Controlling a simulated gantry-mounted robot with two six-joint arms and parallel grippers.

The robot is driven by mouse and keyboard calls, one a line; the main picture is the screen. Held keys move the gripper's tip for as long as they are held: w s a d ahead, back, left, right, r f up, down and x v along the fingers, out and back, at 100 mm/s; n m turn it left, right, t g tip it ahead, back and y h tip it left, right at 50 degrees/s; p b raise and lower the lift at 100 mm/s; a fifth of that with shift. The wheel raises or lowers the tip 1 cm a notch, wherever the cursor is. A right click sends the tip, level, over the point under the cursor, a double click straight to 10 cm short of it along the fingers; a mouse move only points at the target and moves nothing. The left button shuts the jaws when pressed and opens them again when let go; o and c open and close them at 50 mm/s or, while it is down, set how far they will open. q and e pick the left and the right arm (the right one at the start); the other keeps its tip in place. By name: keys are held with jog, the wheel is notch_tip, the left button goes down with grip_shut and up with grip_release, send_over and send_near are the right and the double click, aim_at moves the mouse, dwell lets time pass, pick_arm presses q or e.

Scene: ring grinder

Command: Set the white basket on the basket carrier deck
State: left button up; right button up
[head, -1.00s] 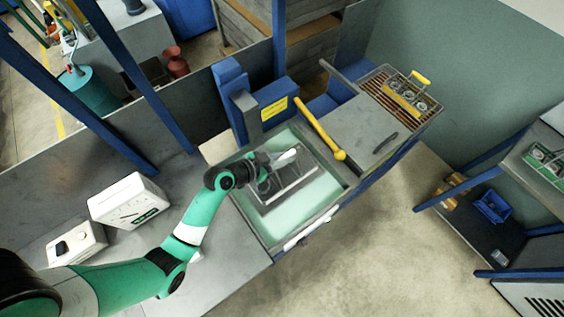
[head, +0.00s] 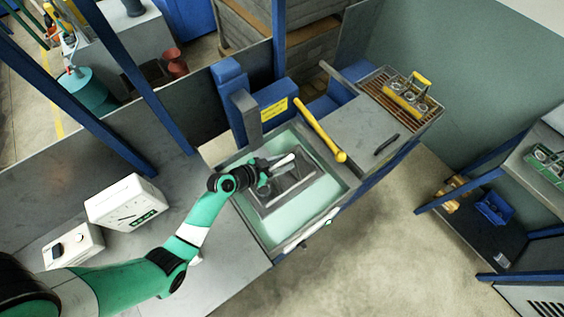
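A white bar (head: 284,160), which looks like the white basket's handle, shows over the liquid-filled tank (head: 322,224). The basket's body below it is hard to make out. A grey metal frame (head: 273,208), which may be the basket carrier deck, sits in the tank around the same spot. My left gripper (head: 268,173) is over the frame, close beside the white bar. The wrist and small size hide whether its fingers are apart or closed on the handle. My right gripper is not in view.
A yellow-handled bar (head: 320,130) crosses the tank's right side. A yellow-handled basket (head: 408,98) stands on the slatted rack at upper right. A green basket (head: 547,158) is on the far-right shelf. White boxes (head: 127,202) stand on the left bench.

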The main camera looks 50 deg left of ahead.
pick_arm(q)
jog(key=shift+r, duration=0.15)
jog(key=shift+s+r, duration=0.15)
jog(key=shift+s, duration=0.05)
jog(key=p+v, duration=0.3)
jog(key=v, duration=0.8)
jog(key=shift+s+p, duration=0.25)
jog(key=shift+p, duration=0.05)
